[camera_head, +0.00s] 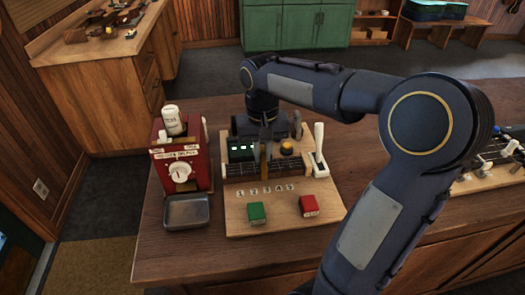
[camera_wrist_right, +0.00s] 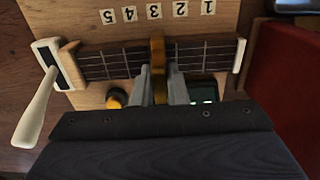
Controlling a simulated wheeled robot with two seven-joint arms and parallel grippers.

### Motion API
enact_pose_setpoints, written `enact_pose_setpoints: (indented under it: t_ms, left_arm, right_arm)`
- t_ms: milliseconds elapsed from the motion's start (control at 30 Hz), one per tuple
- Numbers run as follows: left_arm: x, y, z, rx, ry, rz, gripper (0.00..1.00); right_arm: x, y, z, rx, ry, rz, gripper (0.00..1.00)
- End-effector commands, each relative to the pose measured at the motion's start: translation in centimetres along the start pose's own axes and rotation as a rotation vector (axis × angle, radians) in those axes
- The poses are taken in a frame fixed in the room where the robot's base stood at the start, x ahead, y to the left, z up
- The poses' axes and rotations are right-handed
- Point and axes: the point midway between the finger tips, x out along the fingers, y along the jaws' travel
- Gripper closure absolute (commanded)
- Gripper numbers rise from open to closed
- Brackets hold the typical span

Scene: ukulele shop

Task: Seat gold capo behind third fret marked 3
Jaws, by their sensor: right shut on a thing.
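The gold capo (camera_wrist_right: 158,52) lies across the short fretboard (camera_wrist_right: 205,53) in the right wrist view, in line with the tile marked 3 (camera_wrist_right: 153,11). I cannot tell whether it touches the strings or hovers just above them. My right gripper (camera_wrist_right: 160,84) is shut on the capo, with a grey finger on each side. In the head view my right gripper (camera_head: 266,136) reaches down over the fretboard (camera_head: 292,168) from behind. The number tiles (camera_head: 265,190) run 1 to 5 along its near side. My left gripper is not in view.
A white lever (camera_head: 319,142) stands at the fretboard's right end. Green (camera_head: 256,212) and red (camera_head: 309,205) blocks lie in front. A red dial box (camera_head: 181,160) and metal tray (camera_head: 187,211) are left.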

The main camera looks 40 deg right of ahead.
Motion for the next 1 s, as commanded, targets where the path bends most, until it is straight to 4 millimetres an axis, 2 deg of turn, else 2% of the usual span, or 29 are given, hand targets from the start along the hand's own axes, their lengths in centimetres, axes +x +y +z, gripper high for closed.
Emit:
enact_pose_setpoints:
  t_ms: [667,700,733,1000]
  left_arm:
    - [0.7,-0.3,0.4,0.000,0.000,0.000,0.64]
    - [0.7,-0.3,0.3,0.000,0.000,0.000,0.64]
    - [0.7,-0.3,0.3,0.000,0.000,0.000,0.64]
    - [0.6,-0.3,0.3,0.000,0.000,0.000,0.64]
  right_arm:
    - [1.3,0.0,0.0,0.000,-0.001,0.000,1.00]
    - [1.2,0.0,0.0,0.000,0.000,0.000,0.82]
    - [1.2,0.0,0.0,0.000,0.000,0.000,0.78]
    - [1.1,0.0,0.0,0.000,0.000,0.000,0.78]
